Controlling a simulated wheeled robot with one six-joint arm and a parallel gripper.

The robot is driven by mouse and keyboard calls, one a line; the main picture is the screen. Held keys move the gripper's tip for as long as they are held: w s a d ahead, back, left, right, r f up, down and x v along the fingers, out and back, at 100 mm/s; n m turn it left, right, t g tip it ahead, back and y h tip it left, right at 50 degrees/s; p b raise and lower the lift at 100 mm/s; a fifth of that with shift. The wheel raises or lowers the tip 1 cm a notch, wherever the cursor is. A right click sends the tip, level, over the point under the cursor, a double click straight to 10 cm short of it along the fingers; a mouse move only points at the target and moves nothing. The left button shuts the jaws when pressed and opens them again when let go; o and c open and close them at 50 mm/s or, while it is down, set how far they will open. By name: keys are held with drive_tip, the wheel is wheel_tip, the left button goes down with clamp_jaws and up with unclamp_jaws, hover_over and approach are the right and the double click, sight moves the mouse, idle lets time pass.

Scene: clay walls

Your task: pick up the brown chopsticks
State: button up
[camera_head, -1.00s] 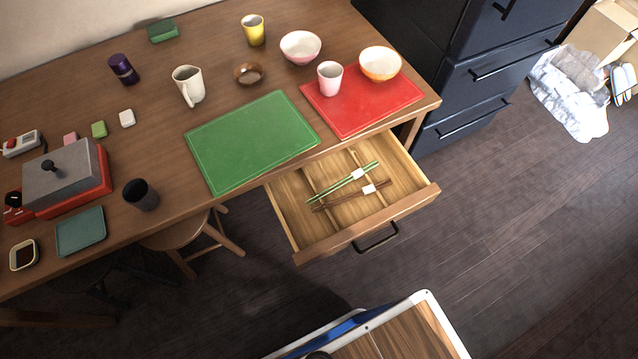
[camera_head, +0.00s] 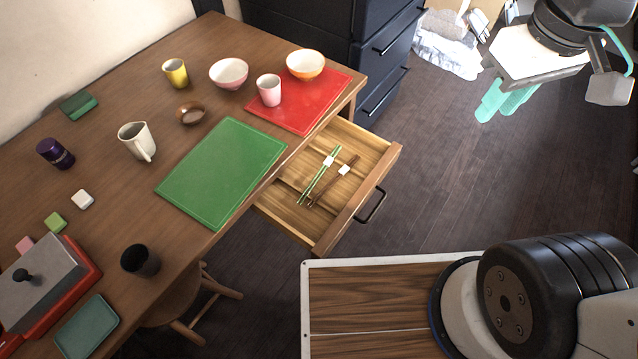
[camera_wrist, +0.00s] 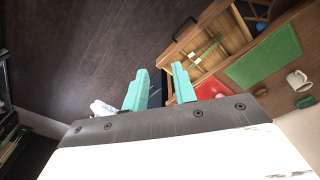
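The brown chopsticks (camera_head: 333,181) lie in the open drawer (camera_head: 368,204), with a white band around them. The green chopsticks (camera_head: 319,177) lie beside them on the left, also with a white band. In the wrist view the green pair (camera_wrist: 207,52) shows in the drawer (camera_wrist: 190,38); the brown pair is hard to make out. My gripper (camera_head: 505,104) is up at the right of the head view, well apart from the drawer. Its teal fingers also show in the wrist view (camera_wrist: 156,90); they are spread with nothing between them.
The wooden table (camera_head: 100,115) holds a green mat (camera_head: 222,172), a red mat (camera_head: 300,117), bowls, cups and a grill (camera_head: 40,285). The drawer sticks out from its right side. A dark cabinet (camera_head: 330,40) stands behind. The floor (camera_head: 450,160) right of the drawer is clear.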

drive_tip(key=w+a+f+n, duration=0.6)
drive_tip(key=w+f+n, duration=0.1)
drive_tip(key=w, duration=0.1)
drive_tip(key=n+g, duration=0.1)
drive_tip(key=n, duration=1.6)
hover_over(329, 184)
drive_tip(key=f, duration=1.8)
drive_tip(key=s+f, duration=0.1)
drive_tip(key=f, duration=0.9)
drive_tip(key=shift+a+f, duration=0.1)
drive_tip(key=shift+a, duration=0.2)
drive_tip(key=shift+w+d+f, duration=0.1)
drive_tip(key=shift+w+f, duration=0.05)
drive_tip(key=shift+f, duration=0.75)
drive_tip(key=shift+w+d+f, duration=0.1)
drive_tip(key=shift+w+f, duration=0.05)
drive_tip(key=shift+f, duration=0.8)
drive_tip(key=shift+w+d+f, duration=0.1)
drive_tip(key=shift+w+f, duration=0.05)
drive_tip(key=shift+f, duration=0.75)
clamp_jaws()
